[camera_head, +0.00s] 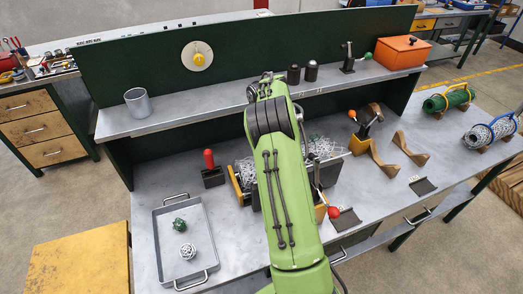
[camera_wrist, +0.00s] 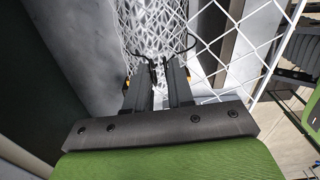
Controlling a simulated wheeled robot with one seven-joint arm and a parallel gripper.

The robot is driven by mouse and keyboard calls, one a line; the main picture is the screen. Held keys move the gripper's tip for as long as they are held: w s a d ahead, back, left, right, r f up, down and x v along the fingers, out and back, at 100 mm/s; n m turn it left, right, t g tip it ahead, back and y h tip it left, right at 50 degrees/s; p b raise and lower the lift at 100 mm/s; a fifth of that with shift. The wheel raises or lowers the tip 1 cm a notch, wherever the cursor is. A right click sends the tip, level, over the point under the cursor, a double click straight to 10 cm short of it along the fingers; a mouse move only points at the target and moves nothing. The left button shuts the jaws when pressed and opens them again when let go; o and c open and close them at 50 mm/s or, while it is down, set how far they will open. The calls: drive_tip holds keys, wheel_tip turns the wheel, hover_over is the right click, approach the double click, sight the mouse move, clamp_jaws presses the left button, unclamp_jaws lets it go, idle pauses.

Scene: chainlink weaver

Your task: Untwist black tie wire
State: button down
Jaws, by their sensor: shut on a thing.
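The black tie wire (camera_wrist: 191,42) shows in the wrist view as a thin dark band curving around a bunched roll of white chain-link mesh (camera_wrist: 152,22). My gripper (camera_wrist: 158,68) is at the near side of the bundle, its dark fingers closed together on the wire where its ends meet. The fingers hide the wire's ends, so I cannot tell how twisted they are. In the head view my green arm hides the gripper and the wire. The white mesh (camera_head: 323,148) shows there on both sides of my arm on the bench.
A grey tray (camera_head: 168,248) with a green and a white wire ball is at the left of the bench. A red-handled tool (camera_head: 210,161) stands beside the mesh. Wooden cradles (camera_head: 383,154) are at the right. Shelf items stand behind. Flat mesh (camera_wrist: 240,40) spreads right of the bundle.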

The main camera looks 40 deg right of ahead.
drive_tip(key=n+b, duration=0.2)
drive_tip(key=n, duration=0.5)
drive_tip(key=shift+w+b, duration=0.1)
drive_tip(key=shift+b, duration=0.25)
drive_tip(key=n+b, duration=0.1)
drive_tip(key=n, duration=0.5)
drive_tip(key=shift+r+n, duration=0.1)
drive_tip(key=shift+n, duration=0.3)
drive_tip(key=n, duration=0.8)
drive_tip(key=shift+n+p, duration=0.3)
drive_tip(key=shift+n, duration=0.3)
drive_tip(key=c, duration=1)
unclamp_jaws()
